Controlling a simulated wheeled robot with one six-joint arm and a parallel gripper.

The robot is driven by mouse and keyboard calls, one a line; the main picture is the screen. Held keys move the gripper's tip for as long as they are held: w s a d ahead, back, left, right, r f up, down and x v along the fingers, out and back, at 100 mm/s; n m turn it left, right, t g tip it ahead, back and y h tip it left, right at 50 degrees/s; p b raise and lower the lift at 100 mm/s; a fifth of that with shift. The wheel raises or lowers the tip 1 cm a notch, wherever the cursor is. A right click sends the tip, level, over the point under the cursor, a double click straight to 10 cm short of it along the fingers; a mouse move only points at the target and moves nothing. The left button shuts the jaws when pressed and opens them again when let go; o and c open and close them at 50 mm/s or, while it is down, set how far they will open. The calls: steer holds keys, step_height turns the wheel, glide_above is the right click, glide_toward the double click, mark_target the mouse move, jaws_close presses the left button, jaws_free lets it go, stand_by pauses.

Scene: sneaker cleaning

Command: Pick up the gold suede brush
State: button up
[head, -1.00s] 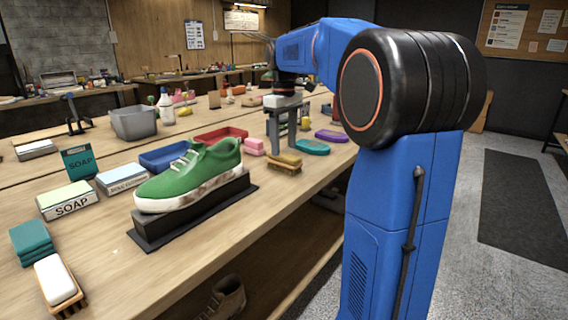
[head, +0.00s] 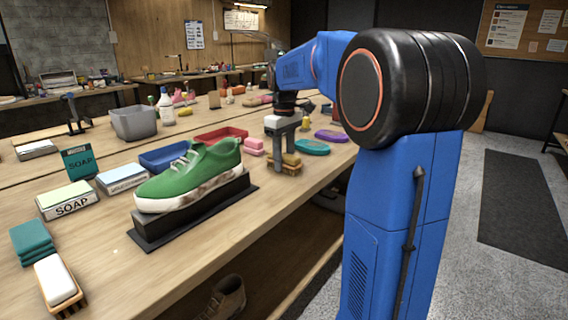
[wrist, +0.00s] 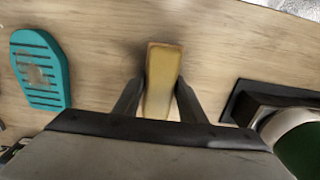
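The gold suede brush (head: 291,158) lies on the workbench near its front edge, right of the green sneaker (head: 200,172). My gripper (head: 284,160) is down at the brush with its fingers pointing at the table. In the wrist view the brush (wrist: 164,68) shows as a yellow block between the two fingers of my gripper (wrist: 160,90). One finger is on each side, and the fingers look spread around it. A narrow gap shows on the left; contact on the right cannot be told. The brush's near end is hidden by my gripper's body.
A teal brush (head: 312,147) and a purple brush (head: 331,136) lie to the right of my gripper. Pink blocks (head: 253,146) and a red tray (head: 221,134) are to its left. The sneaker stands on a black stand (head: 190,218). Soap boxes (head: 68,200) are further left.

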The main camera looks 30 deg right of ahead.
mark_target(284, 154)
steer(key=shift+r, duration=0.15)
steer(key=shift+c, duration=0.2)
step_height(284, 154, up, 10)
steer(key=shift+f, duration=0.1)
stand_by(0.3)
